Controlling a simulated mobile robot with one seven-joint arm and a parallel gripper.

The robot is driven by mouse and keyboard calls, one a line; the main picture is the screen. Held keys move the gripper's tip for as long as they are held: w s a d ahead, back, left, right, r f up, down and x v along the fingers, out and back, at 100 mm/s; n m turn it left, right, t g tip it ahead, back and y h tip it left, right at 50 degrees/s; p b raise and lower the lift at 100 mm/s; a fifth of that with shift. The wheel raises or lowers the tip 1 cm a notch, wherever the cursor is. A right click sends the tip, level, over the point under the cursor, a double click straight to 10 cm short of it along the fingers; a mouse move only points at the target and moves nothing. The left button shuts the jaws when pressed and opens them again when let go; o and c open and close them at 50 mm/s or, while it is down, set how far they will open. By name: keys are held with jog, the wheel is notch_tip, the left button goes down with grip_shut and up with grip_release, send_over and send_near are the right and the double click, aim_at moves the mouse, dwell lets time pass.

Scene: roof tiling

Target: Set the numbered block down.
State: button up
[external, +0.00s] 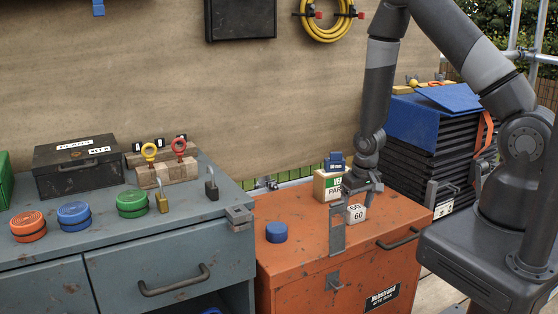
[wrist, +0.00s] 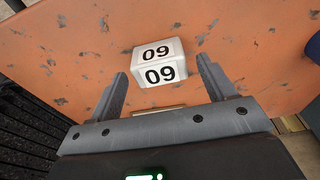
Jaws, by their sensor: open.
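My gripper (external: 357,199) is open, just above and behind the block. In the wrist view its two fingertips (wrist: 161,72) stand apart, one to each side of the block, with gaps between fingers and block. The block's underside is hidden.
A labelled box (external: 327,187) with a blue item (external: 335,162) on it stands behind my gripper. A blue round puck (external: 276,232) lies to the left on the chest. A grey cabinet (external: 110,235) adjoins at left. Stacked dark tiles (external: 420,130) stand at right.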

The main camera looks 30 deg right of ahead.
jog(key=s+d+r+t, duration=0.1)
jog(key=s+d+r, duration=0.15)
jog(key=r, duration=1.25)
jog(key=s+d+r+t, duration=0.1)
jog(key=d+r, duration=0.2)
jog(key=r, duration=1.1)
jog(key=s+d+r+t, duration=0.1)
jog(key=s+d+r, duration=0.1)
jog(key=s+r, duration=0.4)
jog(key=s+d+r, duration=0.2)
jog(key=s+r, duration=0.5)
jog(key=r, duration=0.1)
jog(key=shift+s+d+t, duration=0.15)
jog(key=shift+d+t, duration=0.1)
jog(key=shift+t, duration=0.15)
